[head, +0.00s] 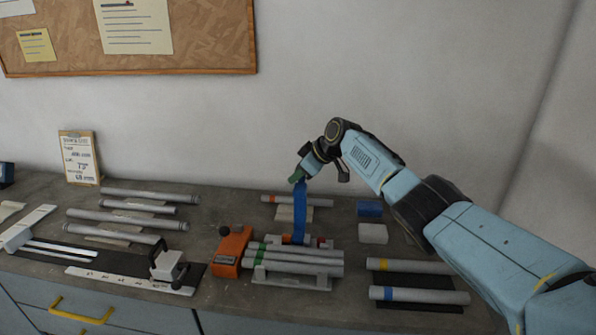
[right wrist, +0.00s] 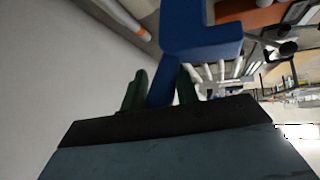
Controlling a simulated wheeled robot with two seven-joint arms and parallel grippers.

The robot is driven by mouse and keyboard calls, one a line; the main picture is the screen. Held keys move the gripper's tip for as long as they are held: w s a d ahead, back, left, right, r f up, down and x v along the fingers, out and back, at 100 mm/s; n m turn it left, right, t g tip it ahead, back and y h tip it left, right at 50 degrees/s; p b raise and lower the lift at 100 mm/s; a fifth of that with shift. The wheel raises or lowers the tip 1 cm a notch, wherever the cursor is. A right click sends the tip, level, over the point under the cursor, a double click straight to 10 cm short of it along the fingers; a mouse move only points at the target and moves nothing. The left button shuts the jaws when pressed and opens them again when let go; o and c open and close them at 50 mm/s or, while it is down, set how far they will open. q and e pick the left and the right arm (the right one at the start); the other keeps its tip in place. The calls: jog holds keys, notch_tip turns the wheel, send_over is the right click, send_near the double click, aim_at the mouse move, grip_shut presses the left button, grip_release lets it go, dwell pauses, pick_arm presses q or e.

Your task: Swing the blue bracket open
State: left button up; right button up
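The blue bracket (head: 300,210) stands upright on the jig at the middle of the bench, its upper end at my right gripper. My right gripper (head: 298,178) is at the top of it, with the arm reaching in from the right. In the right wrist view the green fingers of the gripper (right wrist: 161,90) lie on both sides of the blue bracket's bar (right wrist: 200,30), close against it. The jig (head: 290,280) holds several grey tubes with green bands in front of the bracket. My left gripper is not in view.
An orange block (head: 232,250) with a black knob stands left of the jig. Tubes with yellow and blue bands (head: 425,267) lie on a black mat at the right. A blue block (head: 370,208) and a white block (head: 373,233) sit behind them. More tubes lie at the left.

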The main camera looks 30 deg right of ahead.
jog(key=o, duration=0.3)
jog(key=shift+f, duration=0.25)
jog(key=shift+r, duration=0.1)
jog(key=shift+r, duration=0.15)
jog(key=shift+s+d+r, duration=0.15)
jog(key=shift+d+r, duration=0.05)
jog(key=shift+r, duration=0.2)
jog(key=v, duration=1.2)
jog(key=shift+s, duration=0.2)
